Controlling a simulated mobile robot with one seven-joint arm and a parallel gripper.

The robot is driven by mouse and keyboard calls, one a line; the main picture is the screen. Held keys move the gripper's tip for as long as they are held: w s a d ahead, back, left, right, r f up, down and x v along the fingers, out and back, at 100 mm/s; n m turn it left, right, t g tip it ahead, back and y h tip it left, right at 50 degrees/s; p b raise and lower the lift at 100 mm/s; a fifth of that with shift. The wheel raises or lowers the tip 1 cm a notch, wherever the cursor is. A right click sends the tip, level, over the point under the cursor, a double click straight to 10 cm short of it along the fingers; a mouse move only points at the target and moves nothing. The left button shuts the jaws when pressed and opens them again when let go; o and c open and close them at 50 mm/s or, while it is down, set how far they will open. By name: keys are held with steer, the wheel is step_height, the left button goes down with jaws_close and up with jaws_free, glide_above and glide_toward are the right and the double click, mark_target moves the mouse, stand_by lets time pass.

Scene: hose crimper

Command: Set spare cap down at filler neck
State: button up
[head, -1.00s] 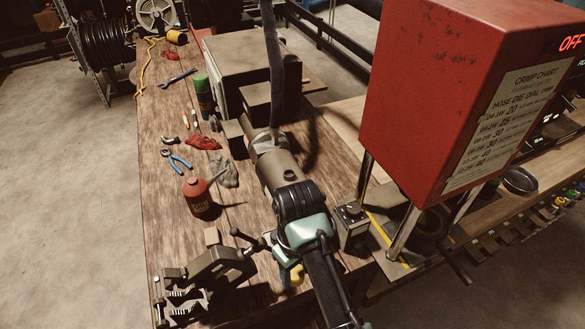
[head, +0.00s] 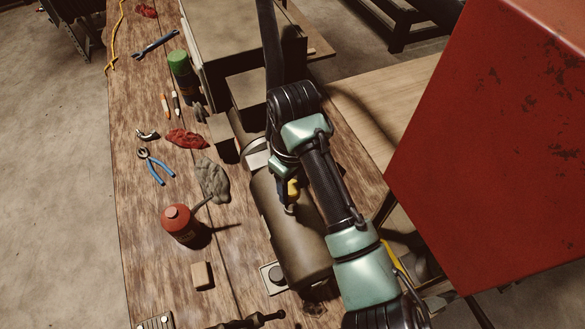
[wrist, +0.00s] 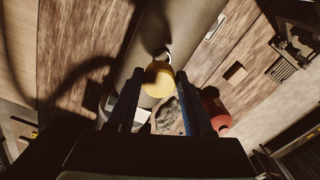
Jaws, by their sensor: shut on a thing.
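The spare cap is yellow; it shows in the head view (head: 293,188) and the wrist view (wrist: 158,80). My gripper (head: 290,192) is shut on it, with dark fingers (wrist: 158,92) on either side of it in the wrist view. The cap is over the upper side of a brown-grey cylinder tank (head: 290,250), which also shows in the wrist view (wrist: 185,30). A small stub, perhaps the filler neck (head: 290,209), shows just below the cap in the head view. I cannot tell whether cap and stub touch. My arm hides part of the tank.
A wooden block (head: 202,275) lies in front. The red crimper housing (head: 490,150) rises close on the right.

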mark_target(293, 211)
steer(key=shift+s+r, duration=0.2)
steer(key=shift+s, duration=0.25)
steer(key=shift+w+p, duration=0.15)
steer(key=shift+p, duration=0.25)
steer(key=shift+f+b, duration=1.75)
steer(key=shift+f, duration=1.35)
steer(key=shift+f, duration=0.35)
steer(key=o, duration=1.3)
steer(key=shift+c, duration=0.2)
steer(key=shift+r, duration=0.1)
